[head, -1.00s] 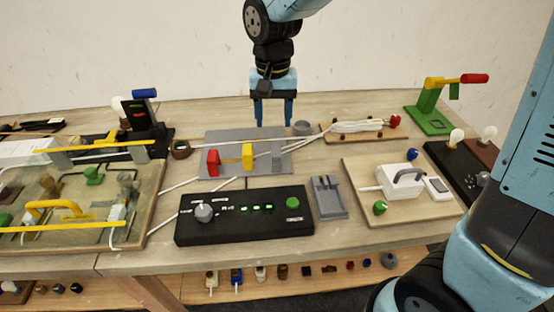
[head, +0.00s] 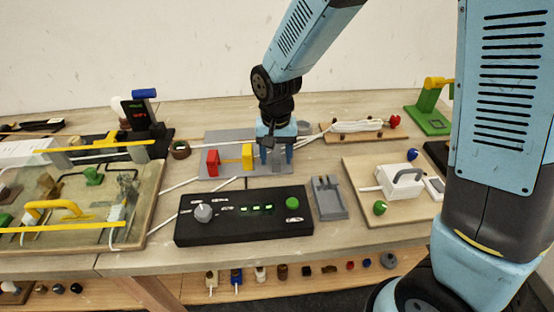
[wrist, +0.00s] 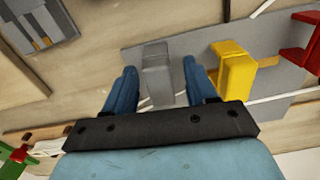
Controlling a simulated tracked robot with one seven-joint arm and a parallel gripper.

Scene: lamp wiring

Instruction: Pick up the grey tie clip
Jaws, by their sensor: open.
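The grey tie clip (wrist: 158,82) is a small grey block on the grey plate (wrist: 195,40) in the wrist view. It stands between my two blue fingers, with a gap visible on each side. My gripper (wrist: 160,68) is open around it. In the head view my gripper (head: 277,160) is down at the right part of the grey plate (head: 222,140), and the clip is hard to make out there against the fingers and plate.
A yellow clip (head: 247,156) stands close to the left of my gripper, with a red clip (head: 212,162) farther left. White cables run across the plate. A black control box (head: 245,222) and a grey holder (head: 328,200) lie in front.

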